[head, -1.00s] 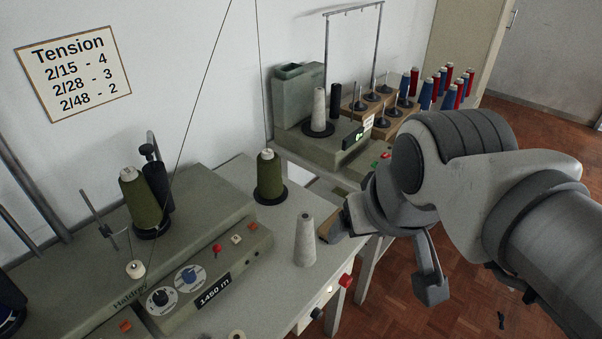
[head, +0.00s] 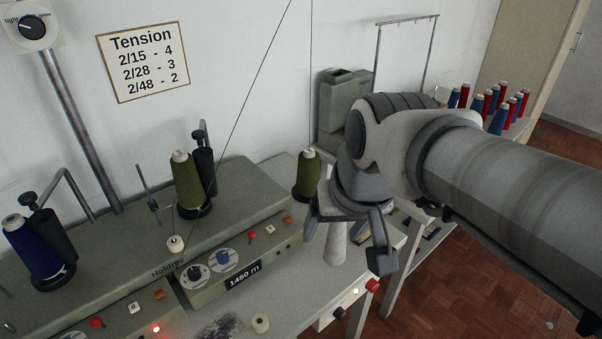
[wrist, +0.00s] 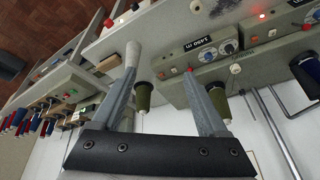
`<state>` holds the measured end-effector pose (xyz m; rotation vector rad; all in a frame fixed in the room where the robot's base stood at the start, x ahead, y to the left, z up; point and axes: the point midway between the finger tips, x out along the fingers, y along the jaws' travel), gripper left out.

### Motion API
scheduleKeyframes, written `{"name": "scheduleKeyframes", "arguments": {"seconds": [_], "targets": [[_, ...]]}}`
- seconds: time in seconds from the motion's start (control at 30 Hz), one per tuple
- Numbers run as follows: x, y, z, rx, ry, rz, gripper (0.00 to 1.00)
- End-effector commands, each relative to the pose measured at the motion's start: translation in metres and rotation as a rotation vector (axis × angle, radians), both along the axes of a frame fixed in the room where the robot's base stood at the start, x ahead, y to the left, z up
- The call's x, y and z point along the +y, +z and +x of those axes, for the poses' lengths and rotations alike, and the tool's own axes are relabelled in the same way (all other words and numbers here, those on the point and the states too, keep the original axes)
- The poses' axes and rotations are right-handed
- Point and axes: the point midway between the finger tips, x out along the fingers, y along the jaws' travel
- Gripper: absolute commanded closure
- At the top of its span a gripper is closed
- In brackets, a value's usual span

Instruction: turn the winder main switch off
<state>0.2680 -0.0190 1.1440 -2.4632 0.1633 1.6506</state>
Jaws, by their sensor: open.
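The green winder (head: 240,205) stands on the table with dials and a "1450 m" display (head: 243,277). A small red control (head: 252,235) and pale and orange ones sit on its sloped top. A box at the table's front edge carries a red knob (head: 372,285), a pale light and a black knob (head: 339,312). No label shows which control is the main switch. In the wrist view, the open fingers (wrist: 160,75) point towards the winder, and the red knob (wrist: 108,22) is upper left.
Olive cones (head: 308,172) stand behind and left of my gripper, with thread running up. A second machine and a rack of red and blue spools (head: 497,120) are at the back right. Floor (head: 470,255) is clear at right.

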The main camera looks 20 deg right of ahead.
Motion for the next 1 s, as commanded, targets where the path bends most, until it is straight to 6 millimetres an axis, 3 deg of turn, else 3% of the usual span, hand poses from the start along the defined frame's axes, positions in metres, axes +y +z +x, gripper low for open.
{"name": "scheduleKeyframes", "arguments": {"seconds": [0.37, 0.67, 1.0], "targets": [[-0.069, -0.084, 0.041, 0.252, -0.513, 0.204, 0.23], [-0.108, -0.177, 0.03, 0.561, -0.991, 0.54, 0.23], [-0.151, -0.27, 0.018, 0.849, -1.482, 1.055, 0.23]]}}
